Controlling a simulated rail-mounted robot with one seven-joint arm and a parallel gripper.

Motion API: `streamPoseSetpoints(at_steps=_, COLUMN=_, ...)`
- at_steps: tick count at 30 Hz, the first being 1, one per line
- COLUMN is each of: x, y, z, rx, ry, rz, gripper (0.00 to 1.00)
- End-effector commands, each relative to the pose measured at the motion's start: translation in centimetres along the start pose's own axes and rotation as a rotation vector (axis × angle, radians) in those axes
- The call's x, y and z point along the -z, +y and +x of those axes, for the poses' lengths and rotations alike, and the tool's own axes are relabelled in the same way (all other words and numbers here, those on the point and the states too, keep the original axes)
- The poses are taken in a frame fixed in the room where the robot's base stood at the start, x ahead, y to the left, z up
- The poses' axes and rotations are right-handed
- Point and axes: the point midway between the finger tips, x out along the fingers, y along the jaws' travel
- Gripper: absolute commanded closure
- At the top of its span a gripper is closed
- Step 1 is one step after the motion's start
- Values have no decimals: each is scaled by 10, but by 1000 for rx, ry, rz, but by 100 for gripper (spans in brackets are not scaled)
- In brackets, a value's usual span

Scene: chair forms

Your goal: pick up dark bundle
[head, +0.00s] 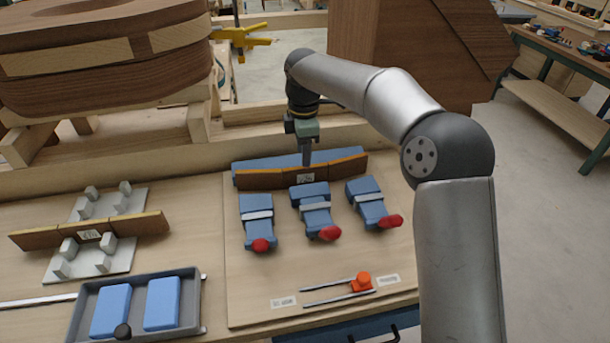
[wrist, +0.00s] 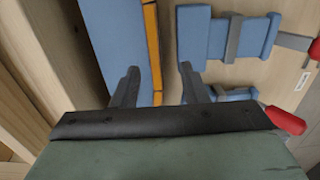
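A dark brown bundle of strips (head: 265,181) with an orange-yellow top edge and a small white label lies along a blue block (head: 250,163) on the right board. In the wrist view its orange edge (wrist: 151,45) runs up beside the blue block (wrist: 114,45). My gripper (head: 306,160) points down at the middle of this bundle. In the wrist view my gripper (wrist: 158,85) is open, with the orange edge between its fingers. I cannot tell whether a finger touches it. A second brown labelled bundle (head: 140,226) rests on a grey stand to the left.
Several blue clamps with red tips, one of them here (head: 257,222), stand in front of the bundle. A grey tray (head: 190,325) with blue blocks is at front left. An orange-headed tool (head: 361,282) lies near the board's front edge. A large wooden form (head: 110,60) stands behind, left.

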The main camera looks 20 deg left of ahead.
Motion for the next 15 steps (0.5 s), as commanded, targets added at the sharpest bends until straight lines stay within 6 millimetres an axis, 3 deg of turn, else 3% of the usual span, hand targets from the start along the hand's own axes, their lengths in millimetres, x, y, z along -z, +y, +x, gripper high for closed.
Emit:
streamPoseSetpoints(at_steps=9, x=-4, y=7, z=41, rx=4, ry=0, rz=0, gripper=60)
streamPoseSetpoints(at_steps=15, x=-5, y=7, z=51, rx=0, ry=0, rz=0, gripper=60)
